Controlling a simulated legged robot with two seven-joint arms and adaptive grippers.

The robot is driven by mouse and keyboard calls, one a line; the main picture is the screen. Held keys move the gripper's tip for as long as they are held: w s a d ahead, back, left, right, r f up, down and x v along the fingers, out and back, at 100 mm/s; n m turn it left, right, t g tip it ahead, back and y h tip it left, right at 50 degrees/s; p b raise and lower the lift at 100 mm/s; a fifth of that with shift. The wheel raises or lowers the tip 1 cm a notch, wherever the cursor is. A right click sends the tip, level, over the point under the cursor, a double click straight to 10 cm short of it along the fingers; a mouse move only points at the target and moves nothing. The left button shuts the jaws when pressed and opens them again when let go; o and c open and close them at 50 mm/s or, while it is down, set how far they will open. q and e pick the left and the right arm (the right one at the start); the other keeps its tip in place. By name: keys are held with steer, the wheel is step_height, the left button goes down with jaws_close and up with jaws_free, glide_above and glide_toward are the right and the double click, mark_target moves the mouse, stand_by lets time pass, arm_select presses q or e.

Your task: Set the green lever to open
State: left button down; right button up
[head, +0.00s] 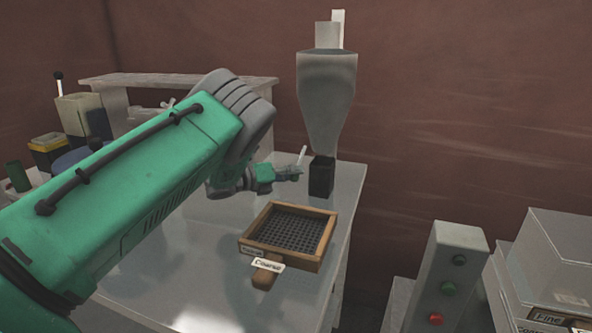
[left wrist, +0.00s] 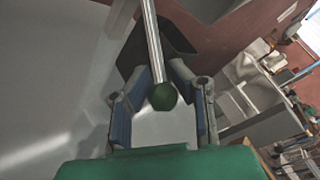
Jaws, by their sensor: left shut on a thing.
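The green lever shows in the left wrist view as a metal rod with a dark green ball knob (left wrist: 163,97) at its end. In the head view only its pale rod (head: 302,155) shows, tilted, beside the black block (head: 321,178) under the grey funnel. My left gripper (left wrist: 163,108) has its two fingers on either side of the knob and is shut on the lever. In the head view the left gripper (head: 292,173) is small, at the end of my green arm, just left of the black block. My right gripper is not in view.
The grey funnel (head: 326,95) rises above the black block. A wooden-framed sieve labelled Coarse (head: 324,252) lies on the metal table (head: 180,300) nearer to me. A control box (head: 447,275) with red and green buttons and several labelled boxes (head: 560,245) stand at right.

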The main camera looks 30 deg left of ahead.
arm_select(q)
steer(key=r+n+g+p, duration=0.1)
steer(key=r+g+p, duration=0.1)
steer(key=p, duration=0.2)
steer(key=s+r+n+g+y+p, duration=0.1)
steer(key=r+n+g+p, duration=0.1)
steer(key=r+p, duration=0.1)
steer(key=shift+s+r+g+p, duration=0.1)
steer(key=shift+g+p, duration=0.2)
steer(key=shift+p, duration=0.05)
steer(key=shift+w+r, duration=0.2)
steer(key=shift+r, duration=0.35)
steer(key=shift+w+a+r+p, duration=0.1)
steer(key=shift+w+r+p, duration=0.1)
steer(key=shift+r, duration=0.3)
steer(key=shift+w+r+p, duration=0.15)
steer(key=shift+r+p, duration=0.05)
steer(key=shift+r, duration=0.25)
steer(key=shift+w+r, duration=0.15)
steer(key=shift+r, duration=0.2)
steer(key=c, duration=1.3)
jaws_free()
steer(key=shift+s, duration=0.25)
steer(key=shift+f, duration=0.15)
